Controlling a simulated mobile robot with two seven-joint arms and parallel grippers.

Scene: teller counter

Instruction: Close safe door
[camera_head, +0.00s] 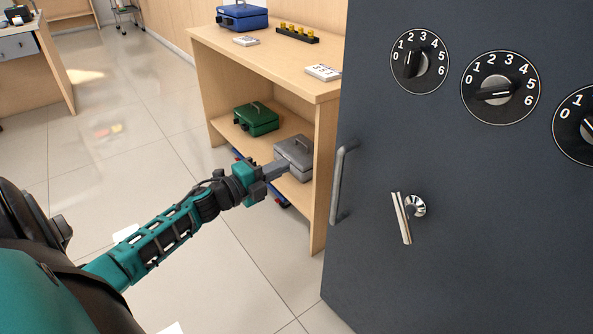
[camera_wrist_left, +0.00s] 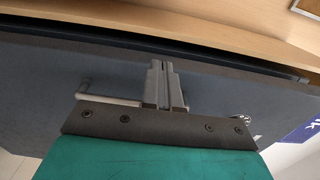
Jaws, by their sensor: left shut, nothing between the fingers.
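The dark grey safe door (camera_head: 480,200) fills the right side of the head view. It carries black number dials (camera_head: 420,62), a vertical bar handle (camera_head: 340,185) near its left edge and a chrome lever (camera_head: 404,215). My left gripper (camera_head: 282,170) is shut and empty, to the left of the bar handle and apart from it in the picture. In the left wrist view the shut fingers (camera_wrist_left: 164,85) show in front of the dark door surface (camera_wrist_left: 215,95), with the bar handle (camera_wrist_left: 100,98) to their left. Whether they touch the door cannot be told. My right gripper is not in view.
A wooden shelf unit (camera_head: 315,175) stands left of the door, holding a green cash box (camera_head: 256,120), a grey cash box (camera_head: 295,152) and, on top, a blue cash box (camera_head: 242,17). A desk (camera_head: 45,65) stands far left. The tiled floor between is mostly clear.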

